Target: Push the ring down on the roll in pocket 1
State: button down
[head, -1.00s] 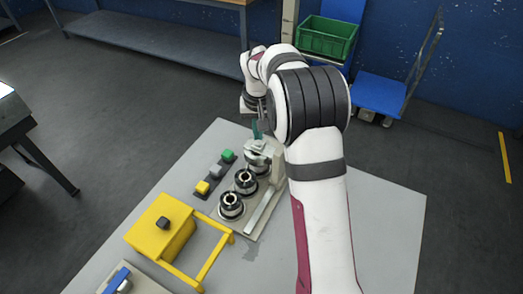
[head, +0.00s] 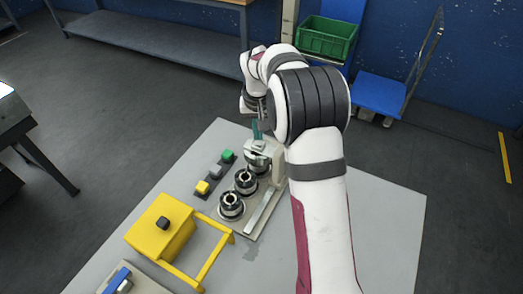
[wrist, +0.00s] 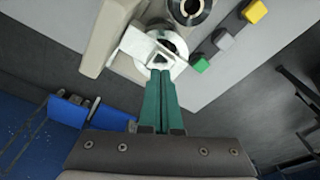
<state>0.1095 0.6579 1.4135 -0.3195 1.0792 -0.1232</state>
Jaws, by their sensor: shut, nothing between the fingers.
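Several dark rolls with pale centres stand in a row on the grey base plate (head: 272,213): a near roll (head: 231,206), a middle roll (head: 245,181) and a far roll (head: 259,168). A pale piece with a flat tab (head: 258,147) lies over the far roll. In the wrist view this pale piece (wrist: 138,43) has a small dark triangle, and a round pale rim shows beside it. My gripper (head: 257,134) is shut and empty, green fingers together. In the wrist view its fingertips (wrist: 160,72) are at the pale rim; touching or just above, I cannot tell. Pocket numbers cannot be read.
A cream upright block (wrist: 105,38) stands close beside the far roll. Green (head: 228,155), grey (head: 216,171) and yellow (head: 202,187) buttons line the left side. A yellow box with a frame (head: 160,237) stands nearer. The table's right side is clear.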

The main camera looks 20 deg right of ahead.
aim_at(258, 144)
jog(key=shift+f, duration=2.15)
jog(key=shift+r, duration=4.35)
